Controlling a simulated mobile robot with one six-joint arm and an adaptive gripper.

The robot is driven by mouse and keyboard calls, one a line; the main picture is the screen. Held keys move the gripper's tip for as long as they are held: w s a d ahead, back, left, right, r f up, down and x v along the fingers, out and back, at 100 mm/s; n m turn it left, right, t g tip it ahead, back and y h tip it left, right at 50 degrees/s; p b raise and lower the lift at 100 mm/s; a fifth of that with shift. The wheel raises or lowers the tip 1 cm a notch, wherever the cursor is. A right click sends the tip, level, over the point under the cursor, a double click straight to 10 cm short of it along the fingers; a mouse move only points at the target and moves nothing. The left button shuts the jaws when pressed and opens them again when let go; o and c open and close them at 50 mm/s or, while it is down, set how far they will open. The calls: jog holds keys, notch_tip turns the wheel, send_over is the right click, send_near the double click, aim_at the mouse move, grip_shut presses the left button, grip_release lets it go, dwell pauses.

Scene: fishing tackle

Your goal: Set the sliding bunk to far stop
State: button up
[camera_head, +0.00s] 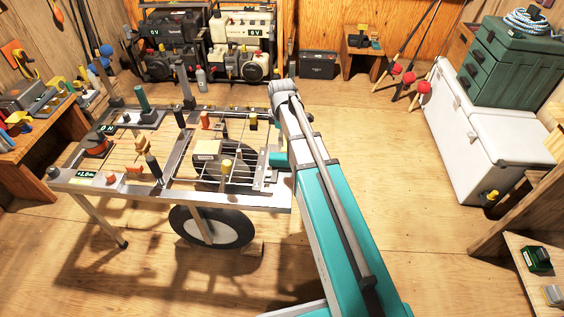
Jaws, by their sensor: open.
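A metal trailer-like frame (225,202) stands left of centre, carrying rods, knobs and small fittings. A carriage with a pale block (207,148) sits on the rods in its right half; it may be the sliding bunk, but I cannot tell for certain. A grey crossbar (176,158) lies to its left. My arm reaches up over the frame's right end and bends down there. My gripper (264,165) is open beside the frame's right end, to the right of the carriage and apart from it. Its fingertips are mostly hidden and small.
A wheel (212,226) sits under the frame. A wooden bench (40,130) with tools is at left. Generators (170,45) stand at the back. A white cooler (470,140) bears a green tackle box (510,65) at right. The floor right of my arm is clear.

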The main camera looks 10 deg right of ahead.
aim_at(282, 156)
jog(key=shift+f+b, duration=5.8)
jog(key=shift+f, duration=0.25)
